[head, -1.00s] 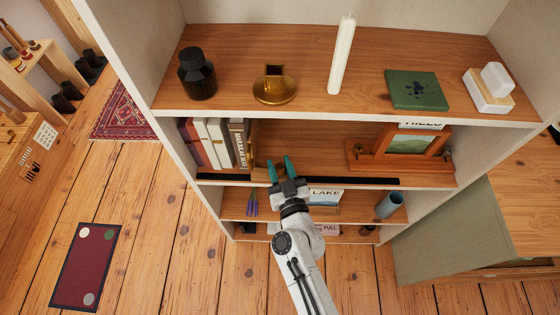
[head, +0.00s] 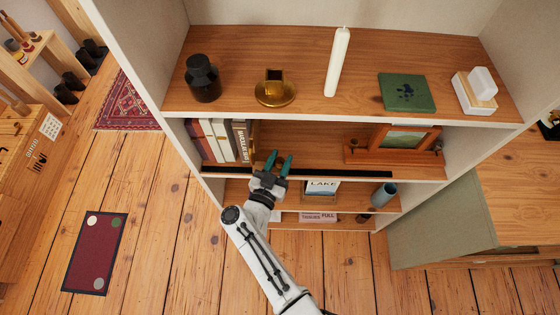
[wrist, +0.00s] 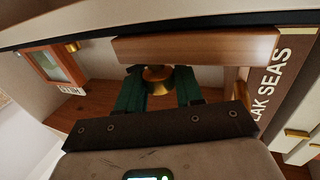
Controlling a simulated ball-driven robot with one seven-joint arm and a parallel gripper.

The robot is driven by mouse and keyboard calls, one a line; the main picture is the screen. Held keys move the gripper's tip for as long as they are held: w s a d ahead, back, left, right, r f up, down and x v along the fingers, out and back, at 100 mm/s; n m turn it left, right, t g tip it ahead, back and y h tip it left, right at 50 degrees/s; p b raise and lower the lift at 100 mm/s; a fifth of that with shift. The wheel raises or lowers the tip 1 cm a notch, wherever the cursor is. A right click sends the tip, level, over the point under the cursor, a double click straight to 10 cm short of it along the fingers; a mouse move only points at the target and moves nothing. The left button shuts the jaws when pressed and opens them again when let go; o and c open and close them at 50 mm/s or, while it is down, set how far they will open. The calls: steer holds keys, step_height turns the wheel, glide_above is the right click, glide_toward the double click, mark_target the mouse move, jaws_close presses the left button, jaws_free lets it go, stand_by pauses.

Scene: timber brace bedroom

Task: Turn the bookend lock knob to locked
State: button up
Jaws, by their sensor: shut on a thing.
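The bookend lock knob (wrist: 158,79) is a brass round knob with a dark top, seen in the wrist view just below a wooden bar (wrist: 195,48) that looks like part of the bookend. My gripper (wrist: 160,92) has its green fingers on either side of the knob, shut on it. In the head view my gripper (head: 279,160) reaches into the middle shelf, just right of the row of books (head: 220,140). The knob is too small to make out there. I cannot read the knob's marking or lock state.
A book with white lettering (wrist: 285,75) stands close at the right in the wrist view. A wooden picture frame (head: 400,145) is on the same shelf, to the right. A black strip (head: 350,174) runs along the shelf's front edge. The board above (head: 320,112) overhangs.

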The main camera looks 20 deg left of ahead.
steer(key=shift+m+h, duration=0.4)
steer(key=shift+h, duration=0.3)
steer(key=o, duration=0.9)
steer(key=s, duration=0.3)
steer(key=s+a, duration=0.1)
steer(key=s, duration=0.6)
steer(key=shift+s+a, duration=0.3)
steer(key=shift+o, duration=0.2)
